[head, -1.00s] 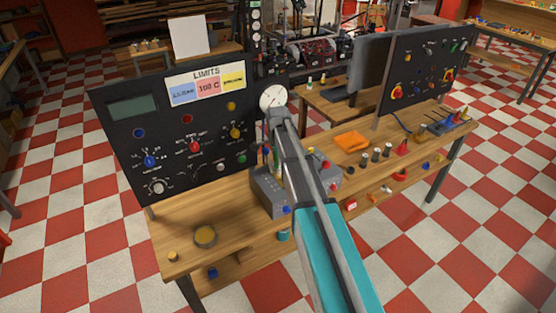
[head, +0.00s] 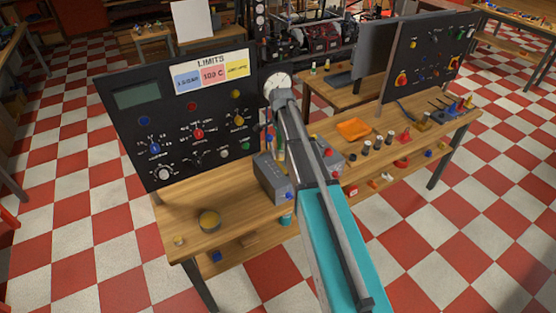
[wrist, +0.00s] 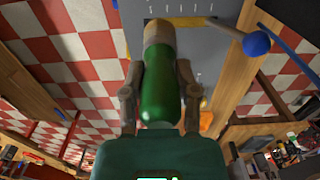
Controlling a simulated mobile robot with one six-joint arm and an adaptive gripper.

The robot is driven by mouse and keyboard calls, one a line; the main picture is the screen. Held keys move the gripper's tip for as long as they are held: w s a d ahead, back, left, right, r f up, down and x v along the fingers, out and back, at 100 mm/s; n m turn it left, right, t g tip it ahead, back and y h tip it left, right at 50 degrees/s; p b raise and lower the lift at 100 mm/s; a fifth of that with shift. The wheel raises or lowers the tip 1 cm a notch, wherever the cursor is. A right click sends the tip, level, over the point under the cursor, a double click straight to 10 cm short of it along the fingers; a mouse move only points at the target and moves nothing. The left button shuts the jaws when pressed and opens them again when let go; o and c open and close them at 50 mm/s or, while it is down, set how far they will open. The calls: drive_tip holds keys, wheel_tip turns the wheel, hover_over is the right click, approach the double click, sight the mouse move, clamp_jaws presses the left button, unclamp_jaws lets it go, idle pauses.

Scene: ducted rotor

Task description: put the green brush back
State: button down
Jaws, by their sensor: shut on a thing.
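The green brush (wrist: 160,92) is between the two fingers of my gripper (wrist: 160,85) in the wrist view. Its smooth green body points up the picture and ends in a tan-brown part (wrist: 159,35). The fingers are shut on it from both sides. The tan end overlaps a grey surface with marks in the picture; I cannot tell whether they touch. In the head view my arm hides most of the gripper and brush, above the workbench near a grey box (head: 272,180).
A black LIMITS panel (head: 180,115) stands left on the wooden bench (head: 235,210). An orange tray (head: 353,130) and several small cylinders stand right of my arm. A blue-knobbed lever (wrist: 257,43) is close to the gripper's right.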

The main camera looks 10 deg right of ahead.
sight(281, 152)
drive_tip(key=shift+f+b, duration=2.5)
drive_tip(key=shift+s, duration=0.15)
